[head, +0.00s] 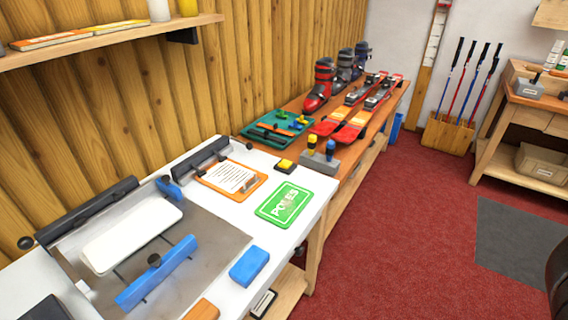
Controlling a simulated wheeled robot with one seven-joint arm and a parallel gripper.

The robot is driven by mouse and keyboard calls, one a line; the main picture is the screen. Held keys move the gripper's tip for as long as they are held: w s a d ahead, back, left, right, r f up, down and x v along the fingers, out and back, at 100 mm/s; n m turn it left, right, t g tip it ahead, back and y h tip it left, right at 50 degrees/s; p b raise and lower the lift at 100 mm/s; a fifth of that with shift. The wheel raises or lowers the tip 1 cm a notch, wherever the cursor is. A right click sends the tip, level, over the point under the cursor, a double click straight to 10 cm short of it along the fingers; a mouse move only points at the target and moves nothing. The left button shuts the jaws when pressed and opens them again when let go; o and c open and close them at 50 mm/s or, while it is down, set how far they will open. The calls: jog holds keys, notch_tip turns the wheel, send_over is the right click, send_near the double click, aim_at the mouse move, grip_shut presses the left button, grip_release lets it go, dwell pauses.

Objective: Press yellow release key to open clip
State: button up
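A small yellow key (286,163) on a black base sits on the white bench top, right of the orange clipboard (204,181). The clipboard holds a printed sheet (229,177) and has a small clip (250,184) at its right end; whether that clip is open or shut is too small to tell. A long black bar (200,158) with a round knob lies behind the clipboard. My gripper is not in view, and nothing is seen touching the yellow key.
A green card (284,204) and a blue block (249,266) lie in front of the key. A grey holder with yellow and blue-topped tools (319,163) stands to its right. A metal plate with a blue bar (157,272) fills the left. A wooden shelf (110,36) overhangs the back left.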

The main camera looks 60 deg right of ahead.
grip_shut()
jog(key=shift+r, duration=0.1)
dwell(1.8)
